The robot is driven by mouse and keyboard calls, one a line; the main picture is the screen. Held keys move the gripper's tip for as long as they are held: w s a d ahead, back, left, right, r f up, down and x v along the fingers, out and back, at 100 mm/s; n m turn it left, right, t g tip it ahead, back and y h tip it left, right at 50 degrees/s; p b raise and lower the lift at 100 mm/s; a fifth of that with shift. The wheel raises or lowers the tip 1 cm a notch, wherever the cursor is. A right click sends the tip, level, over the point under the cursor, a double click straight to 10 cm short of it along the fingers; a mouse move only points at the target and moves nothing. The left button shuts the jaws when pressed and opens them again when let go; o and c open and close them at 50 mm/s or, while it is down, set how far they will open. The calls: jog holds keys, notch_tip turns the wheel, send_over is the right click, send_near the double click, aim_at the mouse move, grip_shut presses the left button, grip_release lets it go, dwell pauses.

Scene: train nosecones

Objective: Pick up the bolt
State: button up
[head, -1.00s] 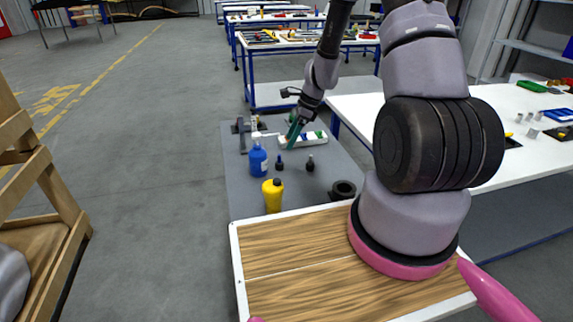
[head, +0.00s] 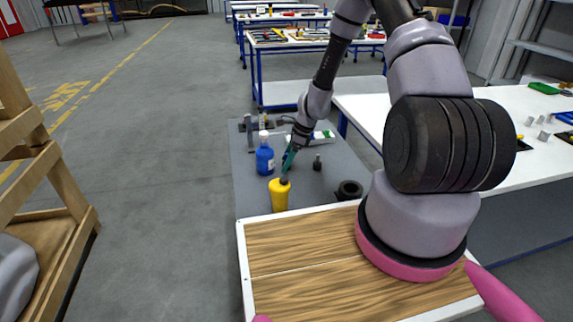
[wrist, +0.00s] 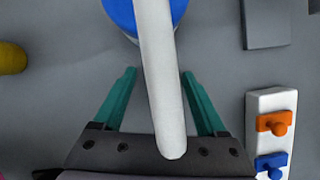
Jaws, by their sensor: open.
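My gripper (head: 287,167) is over the grey mat, just right of the blue bottle (head: 265,160). In the wrist view my gripper (wrist: 158,73) has its teal fingers spread. The bottle's long white nozzle crosses between them, and its blue body (wrist: 122,10) is at the top. No bolt shows clearly in the wrist view. A small dark upright piece (head: 317,163) stands right of my gripper in the head view. I cannot tell whether either is the bolt.
A black ring (head: 349,190) lies at the mat's right. A white block with orange and blue knobs (wrist: 272,105) is right of my fingers in the wrist view. A wooden-topped surface (head: 300,240) is in front; a white table (head: 370,115) stands at right.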

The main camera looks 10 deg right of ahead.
grip_shut()
jog(key=shift+r, duration=0.15)
